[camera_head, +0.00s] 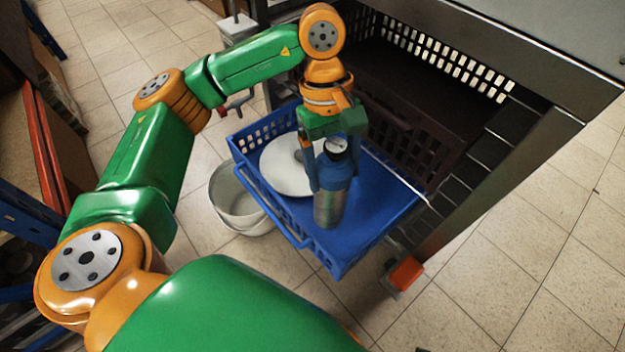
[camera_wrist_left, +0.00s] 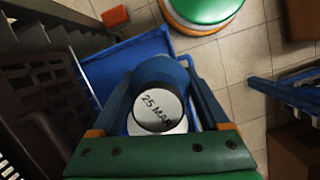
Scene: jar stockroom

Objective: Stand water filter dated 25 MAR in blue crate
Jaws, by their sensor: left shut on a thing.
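The water filter (camera_head: 327,208) is a cylinder with a blue upper part and a greyer lower part. Its pale round top reads "25 MAR" in the left wrist view (camera_wrist_left: 157,108). My left gripper (camera_head: 334,170) points down and is shut on its upper part, one finger on each side. The filter is upright inside the blue crate (camera_head: 343,262), towards its near side. I cannot tell whether its base touches the crate floor. My right gripper is out of view.
A white round disc-like thing (camera_head: 284,168) lies in the crate behind and left of the filter. A dark brown crate (camera_head: 418,142) adjoins on the right, under a metal frame (camera_head: 500,175). A white bucket (camera_head: 232,208) stands on the tiled floor at left.

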